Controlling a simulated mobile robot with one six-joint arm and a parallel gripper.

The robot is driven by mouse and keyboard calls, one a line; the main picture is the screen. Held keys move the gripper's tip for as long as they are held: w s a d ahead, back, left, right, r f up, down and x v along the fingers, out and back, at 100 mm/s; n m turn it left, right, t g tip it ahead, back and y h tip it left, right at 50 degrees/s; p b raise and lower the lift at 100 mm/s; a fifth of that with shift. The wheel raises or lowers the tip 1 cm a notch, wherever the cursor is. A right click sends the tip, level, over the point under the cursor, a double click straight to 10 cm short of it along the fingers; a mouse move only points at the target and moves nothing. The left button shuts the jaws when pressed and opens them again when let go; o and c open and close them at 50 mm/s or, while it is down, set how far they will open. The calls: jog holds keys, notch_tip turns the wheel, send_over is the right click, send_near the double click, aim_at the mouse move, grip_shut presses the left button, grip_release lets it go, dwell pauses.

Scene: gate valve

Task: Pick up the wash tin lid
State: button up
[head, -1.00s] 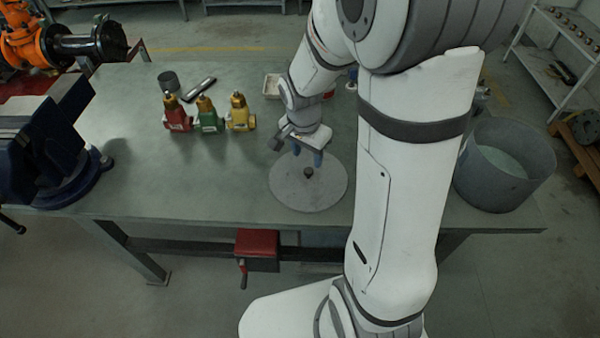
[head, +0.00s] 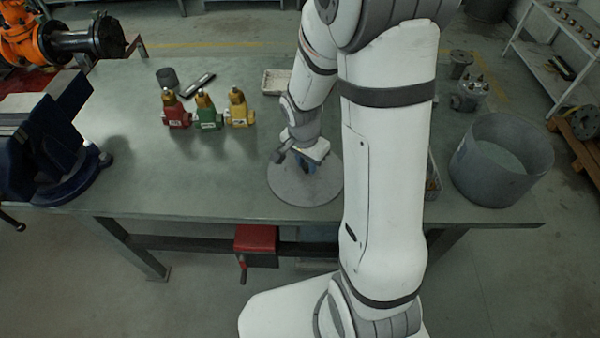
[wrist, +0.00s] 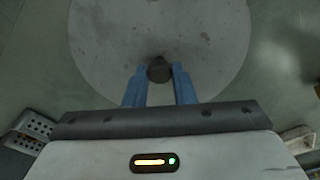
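The wash tin lid (head: 282,182) is a flat grey disc lying on the bench near its front edge. Little gap shows between fingertips and knob, and no firm grip is visible. In the head view my gripper (head: 305,166) is low over the lid; its wrist hides the knob and my arm covers the right edge.
A grey open tub (head: 500,165) stands at the right. Red (head: 176,112), green (head: 208,113) and yellow (head: 239,111) valves stand behind left of the lid. A blue vise (head: 60,160) is at the far left. A pale tray (head: 275,82) lies farther back. The bench left of the lid is clear.

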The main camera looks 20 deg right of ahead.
grip_shut()
